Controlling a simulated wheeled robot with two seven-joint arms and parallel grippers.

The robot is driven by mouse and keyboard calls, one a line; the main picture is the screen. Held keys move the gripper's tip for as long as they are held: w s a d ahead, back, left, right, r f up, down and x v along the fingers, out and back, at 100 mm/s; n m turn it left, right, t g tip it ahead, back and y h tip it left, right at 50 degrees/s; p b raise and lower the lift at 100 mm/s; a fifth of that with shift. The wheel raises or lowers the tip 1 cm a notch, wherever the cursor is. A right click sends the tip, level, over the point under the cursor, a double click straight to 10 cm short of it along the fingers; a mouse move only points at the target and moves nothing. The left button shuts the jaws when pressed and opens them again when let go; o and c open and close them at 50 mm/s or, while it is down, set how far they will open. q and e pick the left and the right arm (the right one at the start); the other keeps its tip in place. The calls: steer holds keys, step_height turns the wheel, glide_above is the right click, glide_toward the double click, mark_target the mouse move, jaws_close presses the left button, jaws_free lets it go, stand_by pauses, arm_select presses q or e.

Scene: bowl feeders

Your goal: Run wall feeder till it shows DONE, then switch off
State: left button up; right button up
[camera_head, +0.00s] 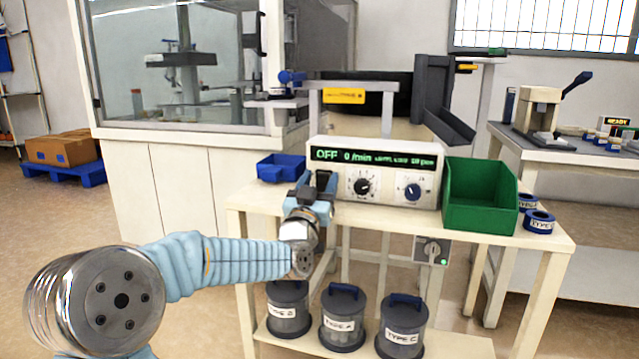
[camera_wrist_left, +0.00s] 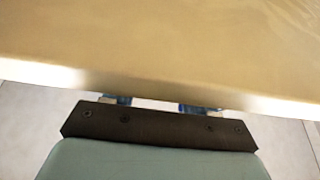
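The white feeder control box (camera_head: 385,211) stands on the cream table (camera_head: 262,208). Its dark display (camera_head: 372,158) reads OFF and 0 /min in green; the smaller text is hard to read. Two knobs, a black left knob (camera_head: 362,186) and a blue right knob (camera_head: 412,189), sit below the display. My left gripper (camera_head: 322,183) is in front of the panel's left end and hides that part. I cannot tell whether it touches the panel. In the left wrist view the two fingertips (camera_wrist_left: 153,103) show apart, with nothing between them. My right gripper is not in view.
A green bin (camera_head: 480,222) stands right of the box, a blue bin (camera_head: 281,160) left. Several lidded canisters (camera_head: 343,328) stand on the lower shelf. A dark chute (camera_head: 440,105) rises behind.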

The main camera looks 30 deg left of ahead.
arm_select(q)
steer(key=v, duration=1.4)
steer(key=shift+w, duration=0.1)
steer(key=d+f+g+h, duration=0.2)
steer(key=d+f+g, duration=0.2)
steer(key=f, duration=0.9)
steer(key=d+f+g+h, duration=0.3)
steer(key=d+f+g, duration=0.15)
steer(key=f, duration=0.75)
steer(key=d+f+g+h, duration=0.2)
steer(key=d+f+g, duration=0.2)
steer(key=f, duration=0.9)
steer(key=s+d+f+g+h, duration=0.1)
steer(key=s+d+f+g, duration=0.35)
steer(key=s+f, duration=0.35)
steer(key=s+d+f+g+h, duration=0.1)
steer(key=s+d+f+g, duration=0.35)
steer(key=s+f, duration=0.45)
step_height(320, 180, up, 18)
steer(key=d+m+p, duration=0.1)
steer(key=p, duration=1.6)
steer(key=shift+s+d+f+h+p, duration=0.25)
steer(key=shift+s+h+p, duration=0.05)
steer(key=shift+s+p, duration=0.1)
